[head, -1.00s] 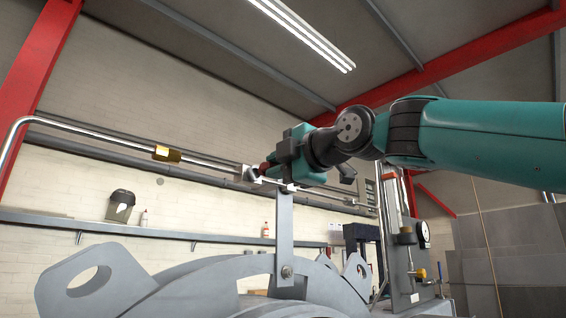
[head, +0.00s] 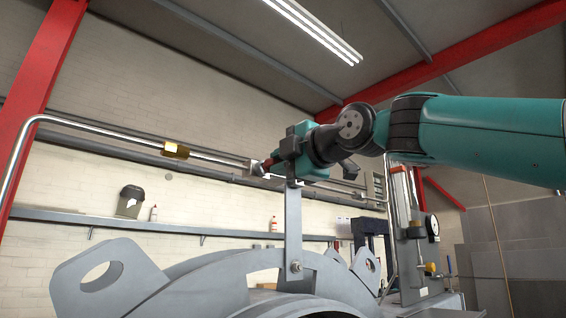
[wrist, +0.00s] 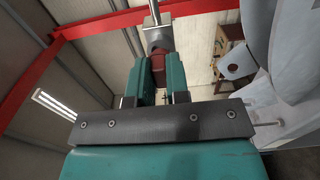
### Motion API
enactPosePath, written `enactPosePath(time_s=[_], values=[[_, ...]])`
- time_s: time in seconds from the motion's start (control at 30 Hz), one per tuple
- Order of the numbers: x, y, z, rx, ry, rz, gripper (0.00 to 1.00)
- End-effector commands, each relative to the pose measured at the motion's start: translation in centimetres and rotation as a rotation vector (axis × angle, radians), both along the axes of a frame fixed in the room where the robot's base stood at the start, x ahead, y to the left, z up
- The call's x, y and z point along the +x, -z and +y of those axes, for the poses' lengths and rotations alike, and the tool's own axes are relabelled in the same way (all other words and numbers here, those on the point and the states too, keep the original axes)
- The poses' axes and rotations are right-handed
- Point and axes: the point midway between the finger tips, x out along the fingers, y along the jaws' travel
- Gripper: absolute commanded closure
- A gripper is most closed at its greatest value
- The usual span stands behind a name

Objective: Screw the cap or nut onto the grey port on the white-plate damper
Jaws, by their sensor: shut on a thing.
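My gripper (wrist: 159,76) is shut on a small dark red cap (wrist: 158,62), which sits between the teal fingers in the wrist view. A pale grey block (wrist: 159,37) on a metal pipe is straight beyond the cap, in line with it. The cap's far end is at or very near the block; I cannot tell whether it touches or is threaded on. In the head view the red cap (head: 270,163) points left at the grey block (head: 256,167), above an upright grey bracket (head: 293,225). The port itself is hidden, and no white plate is clearly seen.
A long pipe with a brass fitting (head: 175,150) runs left from the block. Large grey ring parts with lugs (head: 95,278) stand below. A gauge stand (head: 415,245) is at right. A wall shelf (head: 110,222) holds a bin and bottles behind.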

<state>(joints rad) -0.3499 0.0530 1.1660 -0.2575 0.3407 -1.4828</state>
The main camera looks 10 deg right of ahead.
Motion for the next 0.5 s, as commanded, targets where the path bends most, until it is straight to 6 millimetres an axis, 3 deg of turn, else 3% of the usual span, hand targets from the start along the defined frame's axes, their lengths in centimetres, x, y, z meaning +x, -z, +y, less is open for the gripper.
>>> enactPosePath(time_s=[0.5], values=[[0.83,-0.06,0.58,0.000,0.000,0.000,1.00]])
